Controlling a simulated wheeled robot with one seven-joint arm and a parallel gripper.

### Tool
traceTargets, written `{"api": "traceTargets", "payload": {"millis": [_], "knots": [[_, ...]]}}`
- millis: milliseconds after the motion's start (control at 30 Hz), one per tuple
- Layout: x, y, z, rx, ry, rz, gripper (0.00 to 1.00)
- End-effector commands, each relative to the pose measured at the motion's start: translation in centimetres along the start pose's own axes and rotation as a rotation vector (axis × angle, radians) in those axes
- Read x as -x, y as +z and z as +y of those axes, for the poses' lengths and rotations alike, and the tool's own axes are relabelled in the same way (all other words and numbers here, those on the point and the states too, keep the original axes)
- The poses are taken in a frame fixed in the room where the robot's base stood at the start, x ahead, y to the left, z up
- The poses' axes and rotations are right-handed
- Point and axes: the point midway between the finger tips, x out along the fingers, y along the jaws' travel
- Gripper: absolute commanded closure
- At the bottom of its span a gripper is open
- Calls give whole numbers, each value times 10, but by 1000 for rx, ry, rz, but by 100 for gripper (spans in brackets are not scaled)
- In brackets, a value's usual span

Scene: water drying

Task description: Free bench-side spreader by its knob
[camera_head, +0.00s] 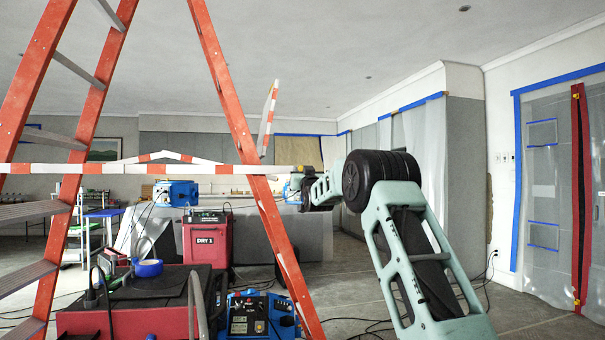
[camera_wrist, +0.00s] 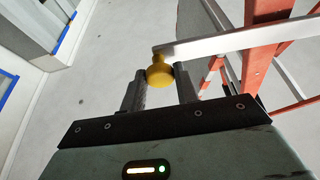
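The red-and-white striped spreader bar (camera_head: 120,169) runs level across the orange stepladder (camera_head: 225,90), its right end reaching past the ladder's right leg. A yellow knob (camera_wrist: 159,75) sits at the bar's end; the bar (camera_wrist: 235,40) runs from it to the right in the wrist view. My gripper (camera_wrist: 160,76) has one dark finger on each side of the knob, and the fingertips appear to touch it. In the head view my gripper (camera_head: 298,186) is at the bar's right end, small and partly hidden by my wrist.
A second striped bar (camera_head: 180,155) peaks slightly behind the first, and another striped piece (camera_head: 268,117) stands steeply behind the right leg. A red dryer (camera_head: 206,240), a blue machine (camera_head: 262,315) and cables crowd the floor below. A plastic-covered doorway (camera_head: 548,190) is at right.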

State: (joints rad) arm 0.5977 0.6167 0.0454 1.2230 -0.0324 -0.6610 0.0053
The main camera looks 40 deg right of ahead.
Motion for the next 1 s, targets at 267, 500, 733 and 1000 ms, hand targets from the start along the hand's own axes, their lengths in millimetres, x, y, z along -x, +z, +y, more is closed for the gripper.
{"api": "traceTargets", "payload": {"millis": [267, 500, 733, 1000], "knots": [[9, 22, -3, -91, 36, -1, 100], [17, 40, -8, -221, 90, -2, 100], [17, 41, -8, -242, 100, -4, 100], [17, 42, -8, -241, 100, -5, 48]]}}
